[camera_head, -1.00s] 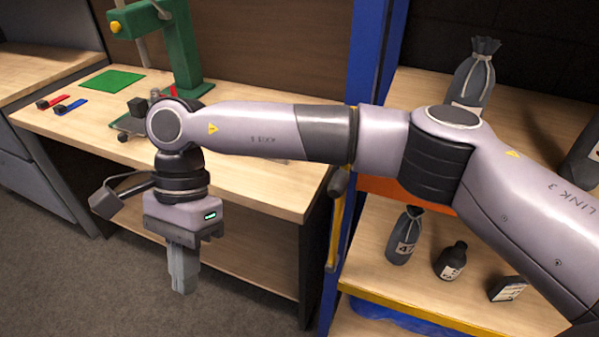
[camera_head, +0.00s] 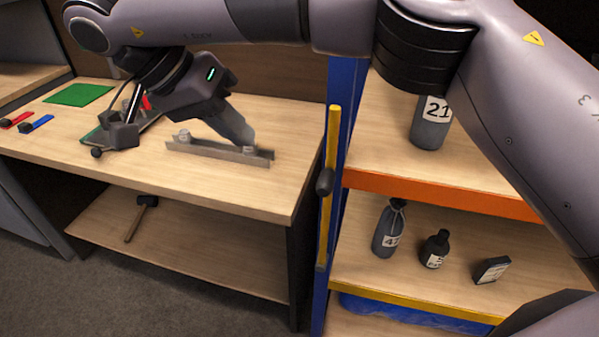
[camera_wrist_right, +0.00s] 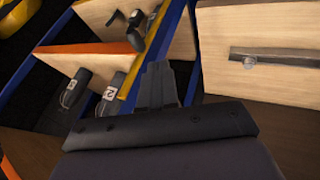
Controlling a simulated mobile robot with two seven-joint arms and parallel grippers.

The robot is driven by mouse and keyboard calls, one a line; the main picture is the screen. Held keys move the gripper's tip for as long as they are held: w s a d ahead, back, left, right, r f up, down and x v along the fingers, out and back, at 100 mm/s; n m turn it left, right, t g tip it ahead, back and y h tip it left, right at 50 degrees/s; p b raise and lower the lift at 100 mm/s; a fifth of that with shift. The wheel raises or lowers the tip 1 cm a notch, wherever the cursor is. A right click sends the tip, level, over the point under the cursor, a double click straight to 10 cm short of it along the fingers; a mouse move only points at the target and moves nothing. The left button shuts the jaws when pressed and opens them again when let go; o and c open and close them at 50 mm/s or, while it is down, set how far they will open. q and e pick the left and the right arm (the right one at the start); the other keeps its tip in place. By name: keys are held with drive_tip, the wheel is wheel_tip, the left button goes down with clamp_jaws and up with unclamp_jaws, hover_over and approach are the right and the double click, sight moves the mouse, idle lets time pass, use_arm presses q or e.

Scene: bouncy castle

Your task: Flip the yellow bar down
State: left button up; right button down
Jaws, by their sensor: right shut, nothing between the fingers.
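The yellow bar (camera_head: 331,230) stands upright along the blue post at the front left edge of the shelf rack. A black knob (camera_head: 325,182) sticks out about halfway along it. My right gripper (camera_head: 243,138) is shut and empty, left of the bar and over the workbench, with its fingers pointing down and to the right. It is apart from the bar. In the right wrist view the shut fingers (camera_wrist_right: 158,75) cover part of the rack's post area, where a yellow strip shows behind them. My left gripper is out of view.
The workbench (camera_head: 240,185) holds a metal strip (camera_head: 205,150) close to my fingers, a green mat (camera_head: 78,94) and small red and blue pieces. The rack's orange-edged shelf (camera_head: 440,193) and lower shelf hold bottles. My right arm spans the top. Open floor lies in front.

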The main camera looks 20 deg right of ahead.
drive_tip(key=shift+f, duration=0.1)
drive_tip(key=s+d+f, duration=0.1)
drive_tip(key=d+f, duration=0.7)
drive_tip(key=f, duration=0.1)
drive_tip(key=shift+s+d, duration=0.35)
drive_tip(key=shift+s, duration=0.05)
drive_tip(key=shift+d, duration=0.1)
